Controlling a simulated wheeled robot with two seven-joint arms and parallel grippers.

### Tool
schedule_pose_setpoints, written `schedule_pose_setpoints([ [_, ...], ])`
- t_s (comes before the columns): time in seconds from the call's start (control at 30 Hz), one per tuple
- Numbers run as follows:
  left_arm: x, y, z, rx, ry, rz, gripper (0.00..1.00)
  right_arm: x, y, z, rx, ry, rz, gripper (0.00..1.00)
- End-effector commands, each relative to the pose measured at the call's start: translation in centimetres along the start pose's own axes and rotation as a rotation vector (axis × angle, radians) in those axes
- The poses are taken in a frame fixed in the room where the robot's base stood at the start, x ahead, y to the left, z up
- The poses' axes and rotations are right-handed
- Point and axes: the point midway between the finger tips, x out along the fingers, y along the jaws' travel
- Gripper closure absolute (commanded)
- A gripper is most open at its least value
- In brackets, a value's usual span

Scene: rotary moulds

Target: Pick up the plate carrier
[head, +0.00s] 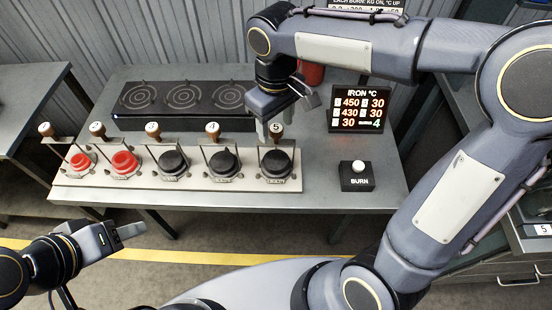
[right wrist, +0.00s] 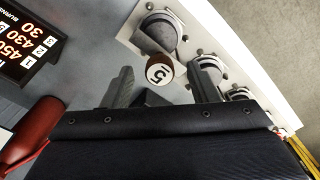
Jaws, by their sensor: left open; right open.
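No part is labelled as the plate carrier, so I cannot tell which it is. A long white rack (head: 110,188) on the table holds several round moulds, two red and the others black, with knob-topped handles above them. My right gripper (head: 285,116) is open above the rack's right end, close to the wooden knob marked 5 (head: 276,128). In the right wrist view, the knob (right wrist: 159,70) shows between the two open fingers (right wrist: 165,82), with no visible grip on it. My left gripper (head: 122,232) is open and empty at lower left, off the table's front.
A black panel with three ring burners (head: 182,97) stands behind the rack. An IRON °C display (head: 359,108) and a BURN button box (head: 358,176) stand to the right. A red cylinder (head: 311,74) is behind my right gripper. Bare tabletop (head: 320,190) lies between rack and button box.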

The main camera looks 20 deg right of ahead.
Motion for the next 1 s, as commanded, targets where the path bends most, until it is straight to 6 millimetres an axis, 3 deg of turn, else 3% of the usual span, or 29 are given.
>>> schedule_pose_setpoints([
  [0.2,-0.1,0.1,-0.1,0.000,0.000,0.000,0.50,2.5,0.0,0.1,0.002,-0.001,0.000,0.46],
  [0.43,-0.1,0.0,-0.1,0.000,0.000,0.000,0.50,2.6,0.0,0.0,0.002,0.001,0.000,0.46],
  [0.83,-0.1,0.0,-0.1,0.000,0.000,0.000,0.50,2.6,0.0,0.0,0.002,0.001,-0.001,0.97],
  [1.0,-0.1,0.0,-0.1,0.000,0.000,0.000,0.50,2.6,0.0,0.0,0.002,0.001,-0.001,1.00],
])
